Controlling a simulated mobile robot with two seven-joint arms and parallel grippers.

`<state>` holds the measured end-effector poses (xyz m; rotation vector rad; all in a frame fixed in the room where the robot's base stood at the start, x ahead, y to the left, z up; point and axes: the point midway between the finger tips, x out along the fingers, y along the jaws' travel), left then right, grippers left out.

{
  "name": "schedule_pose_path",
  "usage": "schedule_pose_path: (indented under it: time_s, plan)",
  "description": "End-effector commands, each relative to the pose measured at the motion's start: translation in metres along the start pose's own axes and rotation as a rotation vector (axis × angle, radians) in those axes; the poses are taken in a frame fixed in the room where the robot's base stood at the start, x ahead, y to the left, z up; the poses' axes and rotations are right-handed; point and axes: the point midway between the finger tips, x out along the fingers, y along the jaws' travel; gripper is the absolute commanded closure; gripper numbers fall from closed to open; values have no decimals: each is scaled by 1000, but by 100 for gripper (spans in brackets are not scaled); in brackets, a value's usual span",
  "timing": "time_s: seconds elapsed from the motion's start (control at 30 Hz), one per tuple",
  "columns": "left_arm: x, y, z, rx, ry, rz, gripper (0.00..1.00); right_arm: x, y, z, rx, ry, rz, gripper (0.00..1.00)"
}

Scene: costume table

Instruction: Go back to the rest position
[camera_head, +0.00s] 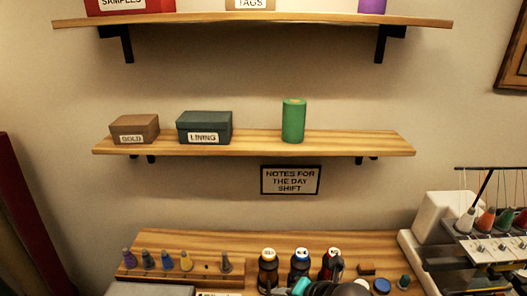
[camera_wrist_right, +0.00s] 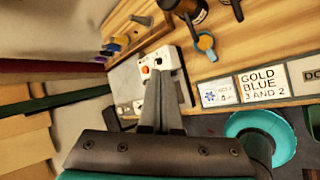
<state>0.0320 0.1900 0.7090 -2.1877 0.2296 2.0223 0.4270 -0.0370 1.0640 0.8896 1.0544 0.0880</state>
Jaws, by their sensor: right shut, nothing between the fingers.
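My right gripper (camera_wrist_right: 161,84) shows in the right wrist view. Its two fingers are together with nothing between them. Its tips lie in front of a white device (camera_wrist_right: 170,62) with an orange button; I cannot tell whether they touch it. In the head view a dark rounded shape with a teal part cuts into the bottom edge; I cannot tell surely whether it is my arm. My left gripper is in neither view.
The wooden table (camera_head: 215,240) carries thread cones (camera_head: 186,261), dark bottles (camera_head: 299,266) and an embroidery machine (camera_head: 478,232). A shelf (camera_head: 255,142) above holds two boxes and a green cylinder (camera_head: 293,120). A "GOLD BLUE 3 AND 2" card (camera_wrist_right: 262,84) is near the gripper.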

Motion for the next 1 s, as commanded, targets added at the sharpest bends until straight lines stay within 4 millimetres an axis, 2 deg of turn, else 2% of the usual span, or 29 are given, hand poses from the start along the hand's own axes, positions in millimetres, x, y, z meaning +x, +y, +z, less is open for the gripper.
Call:
schedule_pose_path:
  time_s: [0.03,0.13,0.27,0.37,0.6,0.8,1.0]
  plan:
    - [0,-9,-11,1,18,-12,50,-2,2,-16,91,14,-1,100]
    - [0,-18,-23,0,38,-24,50,-10,5,-40,312,21,-11,100]
    - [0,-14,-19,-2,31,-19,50,-27,2,-60,657,-3,-40,100]
    - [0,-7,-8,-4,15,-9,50,-44,-9,-68,940,-48,-70,100]
    - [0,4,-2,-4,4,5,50,-94,-63,-77,1591,-254,-156,100]
    - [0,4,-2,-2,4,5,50,-133,-108,-84,1963,-453,-203,100]
    - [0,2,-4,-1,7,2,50,-173,-149,-96,2252,-672,-228,100]
